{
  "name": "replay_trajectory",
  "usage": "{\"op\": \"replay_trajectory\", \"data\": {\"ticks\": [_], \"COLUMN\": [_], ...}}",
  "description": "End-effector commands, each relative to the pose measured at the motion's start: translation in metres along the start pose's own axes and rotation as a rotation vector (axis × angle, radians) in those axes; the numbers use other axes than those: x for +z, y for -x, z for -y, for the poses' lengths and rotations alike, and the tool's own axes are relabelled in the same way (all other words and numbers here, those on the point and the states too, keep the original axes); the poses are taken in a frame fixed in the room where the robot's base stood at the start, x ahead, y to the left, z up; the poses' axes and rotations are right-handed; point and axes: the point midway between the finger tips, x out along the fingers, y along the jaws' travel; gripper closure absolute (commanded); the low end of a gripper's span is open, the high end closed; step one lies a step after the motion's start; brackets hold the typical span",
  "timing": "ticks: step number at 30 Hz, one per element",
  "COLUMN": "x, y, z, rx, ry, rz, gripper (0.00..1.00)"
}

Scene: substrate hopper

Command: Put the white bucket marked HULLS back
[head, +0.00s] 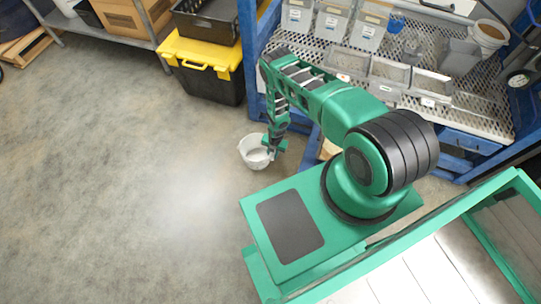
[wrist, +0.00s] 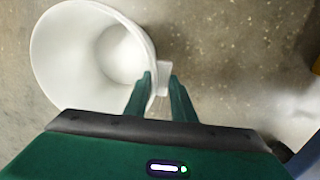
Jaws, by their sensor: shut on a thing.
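A white bucket (head: 252,151) is low over or on the concrete floor in the head view, to the left of the blue-framed bench; I cannot tell whether it touches the floor. In the wrist view the bucket (wrist: 62,62) shows its open top and looks empty inside. My gripper (head: 272,151) is at the bucket's right side. In the wrist view my gripper (wrist: 162,82) is shut on a small white tab or handle at the rim, one finger on each side. No HULLS marking is readable in either view.
A blue-framed bench (head: 470,130) with a perforated top carries grey bins (head: 333,20), trays and a white bucket (head: 489,36). A black box with a yellow lid (head: 205,70) stands on the floor left of it. A metal shelf (head: 110,34) is at upper left. The left floor is clear.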

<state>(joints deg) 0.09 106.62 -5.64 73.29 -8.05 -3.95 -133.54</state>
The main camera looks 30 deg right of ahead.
Motion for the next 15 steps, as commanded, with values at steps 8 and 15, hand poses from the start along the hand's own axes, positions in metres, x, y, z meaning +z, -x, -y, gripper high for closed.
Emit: {"op": "replay_trajectory", "data": {"ticks": [8,15], "x": [0.0,-0.0002], "y": [-0.0011,-0.0009], "z": [-0.0004,-0.0004], "rx": [0.0,0.0], "ry": [0.0,0.001], "rz": [0.0,0.0], "gripper": [0.7,0.58]}}
